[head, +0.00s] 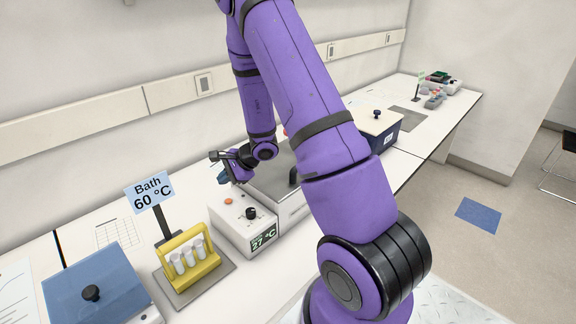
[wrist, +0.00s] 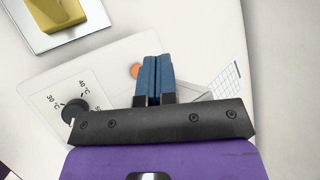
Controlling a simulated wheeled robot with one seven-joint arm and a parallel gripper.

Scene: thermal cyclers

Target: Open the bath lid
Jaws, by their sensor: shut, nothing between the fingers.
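The bath is a white box with a control panel (head: 243,222) showing 27 °C, a black dial and an orange button. Its grey lid (head: 268,178) lies down over the tub on the right, with a black handle (head: 293,177) on top. My arm hides part of the lid. My gripper (head: 222,175) is shut and empty, above the back left of the bath, apart from the handle. In the wrist view its blue fingertips (wrist: 152,78) are together over the panel (wrist: 105,75), near the orange button (wrist: 136,71). The lid is not clearly visible there.
A yellow tube rack (head: 187,262) stands on a grey plate left of the bath, by a "Bath 60 °C" sign (head: 149,191). A blue knobbed box (head: 95,285) is further left. A dark blue box with a pale lid (head: 378,128) stands right of the bath.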

